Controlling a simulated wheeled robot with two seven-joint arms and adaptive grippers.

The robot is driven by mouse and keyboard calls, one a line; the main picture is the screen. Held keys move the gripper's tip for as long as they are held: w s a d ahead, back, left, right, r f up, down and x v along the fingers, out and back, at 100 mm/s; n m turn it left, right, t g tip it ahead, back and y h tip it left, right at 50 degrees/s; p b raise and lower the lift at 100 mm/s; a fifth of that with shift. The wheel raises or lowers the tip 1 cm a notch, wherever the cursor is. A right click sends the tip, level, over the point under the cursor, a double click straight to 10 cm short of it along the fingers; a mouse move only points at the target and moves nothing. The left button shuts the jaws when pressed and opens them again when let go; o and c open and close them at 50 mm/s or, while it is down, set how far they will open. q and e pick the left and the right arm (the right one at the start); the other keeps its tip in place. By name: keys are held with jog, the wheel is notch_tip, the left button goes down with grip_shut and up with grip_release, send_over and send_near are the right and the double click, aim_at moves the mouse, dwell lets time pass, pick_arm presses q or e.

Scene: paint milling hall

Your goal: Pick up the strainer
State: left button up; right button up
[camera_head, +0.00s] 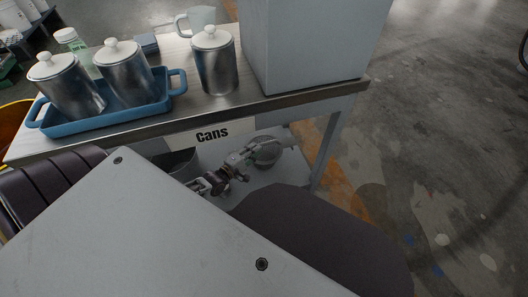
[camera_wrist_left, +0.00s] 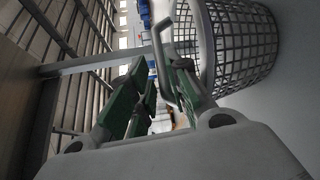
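The strainer (camera_head: 268,152) is a grey round basket on the shelf under the table. In the left wrist view, its coarse lattice side and pale rim (camera_wrist_left: 240,45) fill the upper right, with a grey loop handle sticking out towards my gripper. My left gripper (camera_head: 242,159) reaches in under the tabletop from the left. Its green-padded fingers (camera_wrist_left: 158,72) are apart, with the handle loop between or just in front of their tips; I cannot tell whether they touch it. My right gripper is not in view.
The table (camera_head: 300,105) above carries a blue tray (camera_head: 105,119) with metal canisters, another canister (camera_head: 215,65), a mug (camera_head: 195,20) and a large grey box (camera_head: 305,45). A dark metal pot (camera_head: 176,163) stands left on the shelf. A table leg (camera_head: 325,150) is close right.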

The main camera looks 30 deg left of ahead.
aim_at(261, 145)
pick_arm(q)
jog(key=shift+b+x, duration=1.15)
jog(key=shift+x, duration=1.1)
jog(key=shift+c, duration=0.2)
grip_shut()
